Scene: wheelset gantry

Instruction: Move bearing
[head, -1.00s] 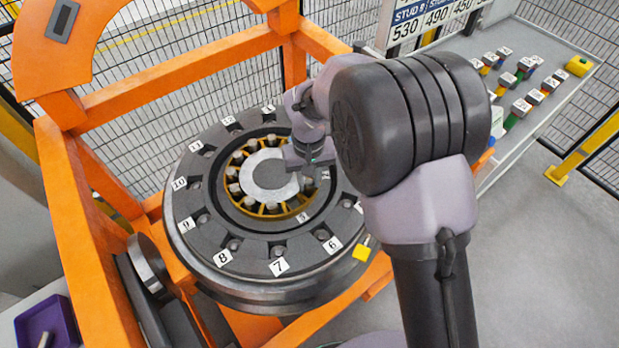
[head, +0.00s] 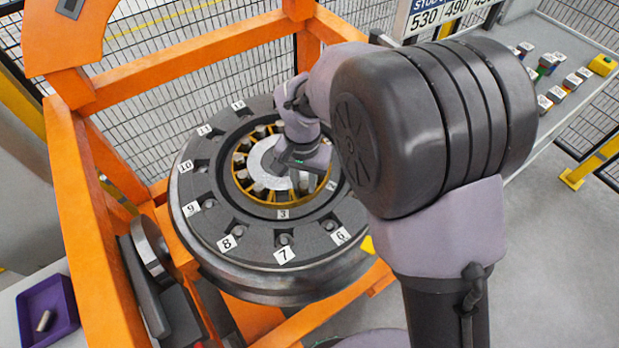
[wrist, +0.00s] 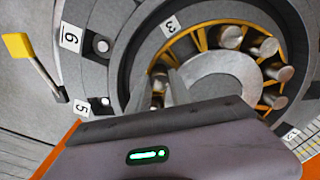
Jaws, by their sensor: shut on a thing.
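The bearing (head: 242,179), a yellow cage with several steel rollers around a pale central disc, sits in the middle of the dark grey wheel (head: 205,235). It also shows in the wrist view (wrist: 202,38), with a "3" label on the ring at its edge. My gripper (head: 305,185) reaches down over the near right part of the bearing and is shut on it. In the wrist view my gripper's fingers (wrist: 168,85) stand at the roller ring beside the pale disc. Whether they grip a roller or the cage is hard to see.
The wheel has numbered studs around it and lies in an orange frame (head: 85,190). A yellow tag (head: 367,245) hangs at the wheel's right. A purple tray (head: 62,308) with a small metal cylinder is at lower left. A bench (head: 575,115) with coloured blocks stands at right.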

